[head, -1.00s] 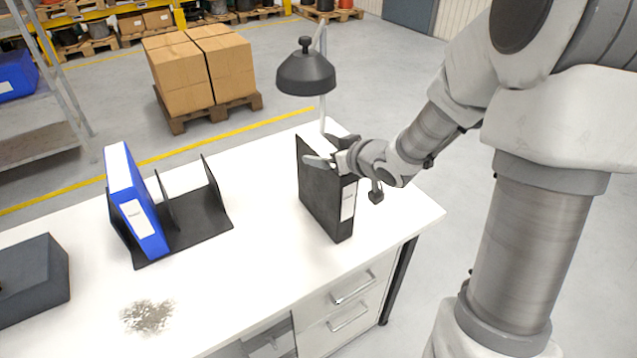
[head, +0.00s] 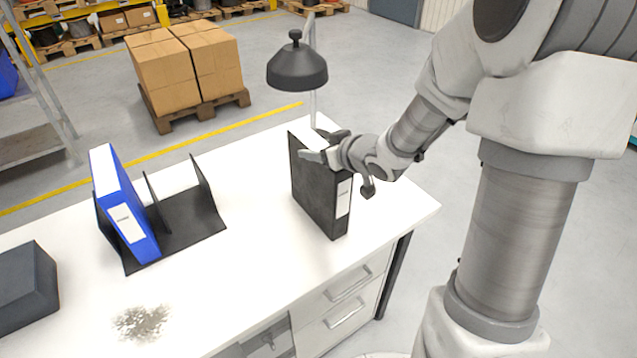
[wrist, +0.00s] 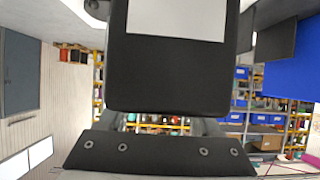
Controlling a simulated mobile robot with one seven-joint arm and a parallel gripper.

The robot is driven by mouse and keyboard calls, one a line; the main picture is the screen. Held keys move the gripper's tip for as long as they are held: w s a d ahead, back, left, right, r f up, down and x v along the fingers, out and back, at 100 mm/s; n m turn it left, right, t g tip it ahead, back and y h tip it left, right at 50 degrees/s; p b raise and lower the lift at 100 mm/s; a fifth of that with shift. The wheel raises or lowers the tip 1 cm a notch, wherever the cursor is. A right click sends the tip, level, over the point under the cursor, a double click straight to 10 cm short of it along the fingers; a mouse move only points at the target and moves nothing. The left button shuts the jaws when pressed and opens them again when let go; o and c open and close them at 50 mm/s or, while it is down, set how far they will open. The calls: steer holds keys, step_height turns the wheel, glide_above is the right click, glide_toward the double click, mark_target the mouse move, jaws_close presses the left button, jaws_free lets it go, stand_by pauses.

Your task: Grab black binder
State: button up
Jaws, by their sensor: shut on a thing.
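The black binder (head: 318,190) stands upright on the white desk in the head view, its white label facing the front right. My gripper (head: 322,146) is shut on the upper part of the black binder, with fingers at its top edge. In the wrist view the black binder (wrist: 170,75) fills the middle, close to the camera, with its white label at the top. Whether the binder's bottom touches the desk is hard to tell.
A blue binder (head: 127,215) leans in a black rack (head: 190,235) on the left of the white desk (head: 240,270). A black lamp (head: 297,68) stands behind the black binder. A dark box (head: 25,285) and a grey smudge (head: 142,322) lie at the left.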

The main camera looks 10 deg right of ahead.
jaws_close()
steer(key=shift+w+r, duration=0.1)
steer(key=shift+r, duration=0.05)
